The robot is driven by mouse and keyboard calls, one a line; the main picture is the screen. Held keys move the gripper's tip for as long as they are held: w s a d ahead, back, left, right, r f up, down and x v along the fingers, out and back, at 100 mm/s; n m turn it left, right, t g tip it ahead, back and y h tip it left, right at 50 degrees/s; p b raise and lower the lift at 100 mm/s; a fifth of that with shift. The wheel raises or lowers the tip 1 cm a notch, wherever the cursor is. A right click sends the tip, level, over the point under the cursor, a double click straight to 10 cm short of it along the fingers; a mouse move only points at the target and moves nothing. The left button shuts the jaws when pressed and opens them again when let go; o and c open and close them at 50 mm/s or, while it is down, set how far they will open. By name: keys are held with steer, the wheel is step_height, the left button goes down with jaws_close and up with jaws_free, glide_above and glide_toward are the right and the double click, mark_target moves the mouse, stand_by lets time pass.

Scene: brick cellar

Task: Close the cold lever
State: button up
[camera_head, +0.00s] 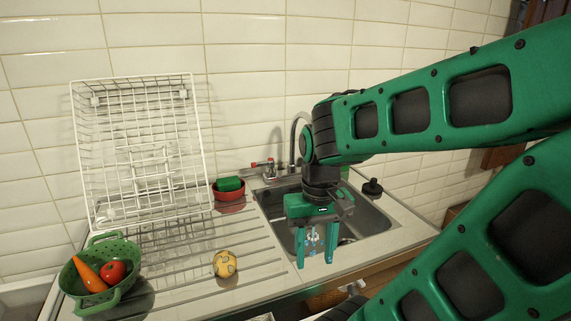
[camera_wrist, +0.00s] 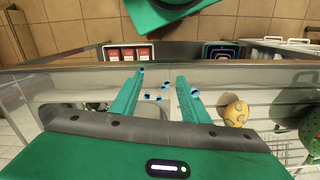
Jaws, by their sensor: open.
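The faucet (camera_head: 293,140) stands behind the sink, its curved metal spout partly covered by my arm. A lever with red parts (camera_head: 268,164) shows to the left of the spout. No lever I can identify as the cold one is visible; my arm hides the area right of the spout. My gripper (camera_head: 316,256) is open and empty, pointing down over the front part of the sink (camera_head: 376,222), apart from the faucet. In the wrist view, the two fingers of my gripper (camera_wrist: 166,83) are spread, with the sink's front edge below them.
A white wire rack (camera_head: 140,150) leans on the tiled wall. A green colander (camera_head: 122,250) with a carrot and a red fruit, a yellow round item (camera_head: 225,264) and a red bowl (camera_head: 229,196) with a green sponge stand on the left. A dark stopper (camera_head: 372,187) lies right of the basin.

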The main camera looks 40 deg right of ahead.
steer(key=c, duration=0.4)
steer(key=shift+s+d+m+h, duration=0.3)
steer(key=shift+d+m, duration=0.1)
steer(key=shift+d, duration=0.3)
jaws_close()
steer(key=w+d+f+m+h, duration=0.1)
steer(key=d, duration=0.2)
steer(key=w+d+f+m+h, duration=0.1)
steer(key=w+d+m, duration=0.1)
steer(key=d, duration=0.1)
steer(key=w+d+f+m+h, duration=0.1)
steer(key=w+d+m, duration=0.1)
steer(key=d, duration=0.2)
steer(key=shift+f+g, duration=0.4)
steer(key=w+d+m+h, duration=0.2)
steer(key=d+h, duration=0.1)
steer(key=d, duration=0.3)
steer(key=w+d+m+h, duration=0.2)
steer(key=w+d+h, duration=0.1)
steer(key=d, duration=0.3)
steer(key=w+d+r+n+t+h, duration=0.1)
steer(key=w+d+t+h, duration=0.2)
steer(key=w, duration=0.5)
steer(key=w+d+r+n+t+h, duration=0.1)
steer(key=w+t+h, duration=0.35)
steer(key=w, duration=0.45)
steer(key=x, duration=1.3)
steer(key=shift+d+g, duration=0.35)
steer(key=shift+d, duration=0.1)
